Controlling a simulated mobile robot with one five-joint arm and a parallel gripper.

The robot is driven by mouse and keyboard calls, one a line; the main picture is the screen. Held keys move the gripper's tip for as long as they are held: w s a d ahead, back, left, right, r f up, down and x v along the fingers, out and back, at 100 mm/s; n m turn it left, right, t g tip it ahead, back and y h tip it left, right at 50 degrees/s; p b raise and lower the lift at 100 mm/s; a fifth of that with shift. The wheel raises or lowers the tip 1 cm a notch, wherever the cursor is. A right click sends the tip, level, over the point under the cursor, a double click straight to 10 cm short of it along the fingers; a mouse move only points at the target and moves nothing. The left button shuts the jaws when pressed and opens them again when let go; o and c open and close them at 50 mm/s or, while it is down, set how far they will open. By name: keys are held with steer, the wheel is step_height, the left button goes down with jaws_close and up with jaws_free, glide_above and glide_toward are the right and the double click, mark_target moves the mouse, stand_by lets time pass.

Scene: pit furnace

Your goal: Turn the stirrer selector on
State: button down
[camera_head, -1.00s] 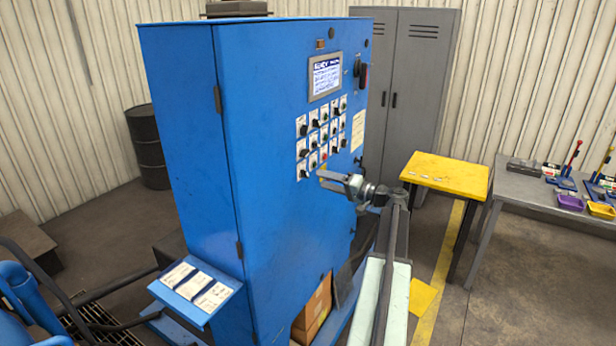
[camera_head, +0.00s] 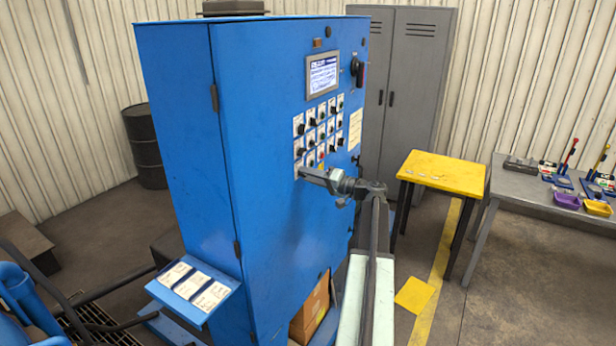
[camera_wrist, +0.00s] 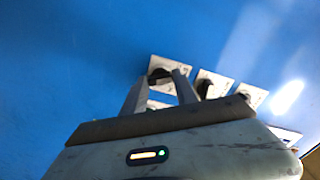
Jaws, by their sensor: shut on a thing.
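The tall blue control cabinet (camera_head: 285,235) carries a grid of selectors, black knobs on white plates (camera_head: 311,128). My gripper (camera_head: 303,172) is at the lower left end of this grid. In the wrist view its two fingers (camera_wrist: 160,82) stand on either side of a black selector knob (camera_wrist: 160,75) on a white plate and are shut on it. The head view hides most of this knob behind the fingers. The labels are too small to read, so I cannot tell which one is the stirrer selector, or the knob's setting.
More selectors (camera_wrist: 213,84) sit close beside the fingers. A lit screen (camera_head: 322,75) is above the grid and a large black handle (camera_head: 358,72) is at its right. A yellow table (camera_head: 443,170) and a grey bench (camera_head: 540,196) stand to the right.

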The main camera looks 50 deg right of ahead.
steer(key=m, duration=1.1)
steer(key=shift+m, duration=0.3)
stand_by(0.5)
steer(key=c, duration=1)
jaws_free()
steer(key=shift+o, duration=0.2)
steer(key=v, duration=0.7)
steer(key=shift+s, duration=0.4)
